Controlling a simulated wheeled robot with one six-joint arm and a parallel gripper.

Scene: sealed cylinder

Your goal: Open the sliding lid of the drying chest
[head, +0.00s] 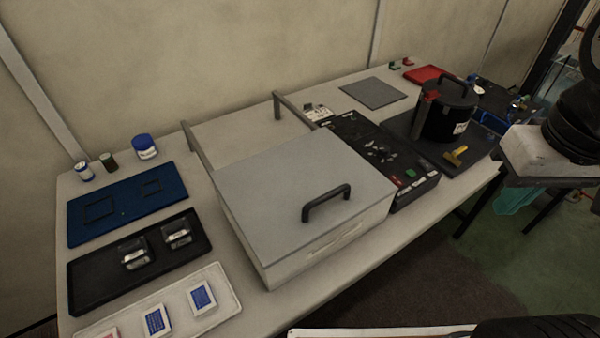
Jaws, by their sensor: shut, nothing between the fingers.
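The drying chest (330,243) is a pale box at the middle front of the table. Its flat grey sliding lid (270,190) covers the top, with no opening showing. A black bar handle (326,203) stands on the lid near its front right edge. Two metal rails run back from the chest, ending in a left post (188,138) and a right post (278,106). A pale label strip is on the chest's front face.
Left of the chest are a blue tray (125,215), a black tray (90,280) with two clear boxes, and a white tray (225,310) with blue packs. On the right are a black case (375,150) and a black pot (445,115). The table between the rails is clear.

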